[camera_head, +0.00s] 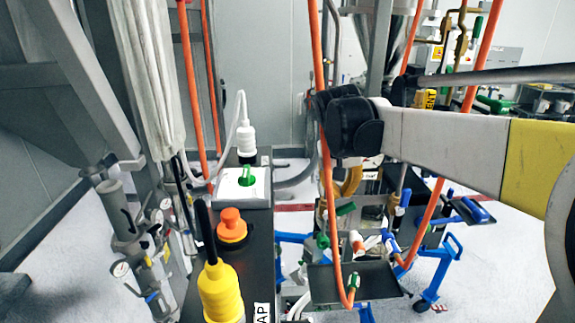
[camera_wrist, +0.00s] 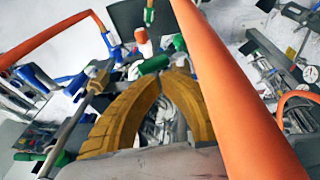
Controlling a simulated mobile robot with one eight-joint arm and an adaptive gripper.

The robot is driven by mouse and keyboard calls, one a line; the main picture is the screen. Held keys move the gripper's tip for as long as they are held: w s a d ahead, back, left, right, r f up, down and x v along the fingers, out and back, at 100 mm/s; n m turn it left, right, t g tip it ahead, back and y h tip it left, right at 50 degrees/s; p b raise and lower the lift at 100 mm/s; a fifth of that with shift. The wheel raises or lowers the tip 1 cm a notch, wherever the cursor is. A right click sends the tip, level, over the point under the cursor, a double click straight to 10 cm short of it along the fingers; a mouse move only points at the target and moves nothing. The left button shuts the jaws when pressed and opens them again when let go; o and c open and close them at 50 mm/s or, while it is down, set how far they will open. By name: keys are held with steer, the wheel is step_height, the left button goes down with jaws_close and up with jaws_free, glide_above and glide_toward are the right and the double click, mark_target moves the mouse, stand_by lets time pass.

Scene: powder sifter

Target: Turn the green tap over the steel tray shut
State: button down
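The steel tray (camera_head: 318,287) hangs low in the middle of the head view. A green tap handle (camera_head: 323,240) shows above its back left edge, beside a red-and-white fitting (camera_head: 357,242). Another green handle (camera_head: 345,208) shows just below my yellow gripper (camera_head: 352,182). In the wrist view a green handle (camera_wrist: 154,65) lies just past the tips of my gripper (camera_wrist: 164,74); I cannot tell which green handle it is, or whether they touch. My curved fingers come together at the tips, and nothing shows held between them.
A thick orange hose (camera_wrist: 235,90) passes close beside my gripper; hoses (camera_head: 328,180) also hang around it in the head view. Blue handles (camera_head: 389,240) stand right of the tray. A brass valve with a rod (camera_wrist: 97,82) is left of my fingers. Room is tight.

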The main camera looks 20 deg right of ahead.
mark_target(350, 204)
steer(key=shift+x, duration=1.7)
steer(key=shift+s+d+f+y, duration=0.2)
steer(key=shift+d+y, duration=0.1)
steer(key=shift+y, duration=0.5)
steer(key=shift+d+f+t+y+b, duration=0.35)
steer(key=shift+f+t+y+b, duration=0.05)
steer(key=shift+y+b, duration=0.3)
steer(key=shift+s+d+f+b, duration=0.1)
steer(key=shift+d+f+b, duration=0.2)
steer(key=shift+f+b, duration=0.15)
steer(key=shift+d, duration=0.15)
